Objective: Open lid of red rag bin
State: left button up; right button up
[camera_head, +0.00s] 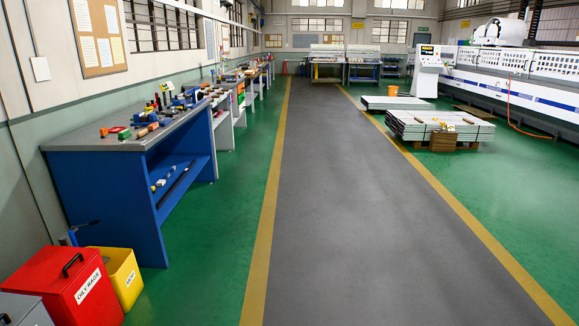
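The red rag bin (92,298) stands on the green floor at the lower left, with a white label reading "OILY RAGS" on its front. Its red lid (50,268) looks shut, with a dark handle (72,265) on top. The bin's bottom is cut off by the picture's lower edge. Neither of my grippers is in view.
A yellow bin (122,275) stands right beside the red one, and a grey bin (25,312) on its near left. A blue workbench (105,195) with tools is behind them. The grey walkway (330,220) is clear. Stacked metal profiles (440,125) lie at the right.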

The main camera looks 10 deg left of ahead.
aim_at(52, 270)
jog(key=i+j+u, duration=0.1)
jog(key=i+u, duration=0.25)
jog(key=i, duration=0.15)
jog(key=i+u, duration=0.35)
jog(key=i, duration=0.15)
jog(key=i+l+u, duration=0.2)
jog(key=i+u, duration=0.15)
jog(key=i, duration=0.15)
jog(key=i+l+u, duration=0.35)
jog(key=i+j, duration=0.05)
jog(key=i, duration=0.1)
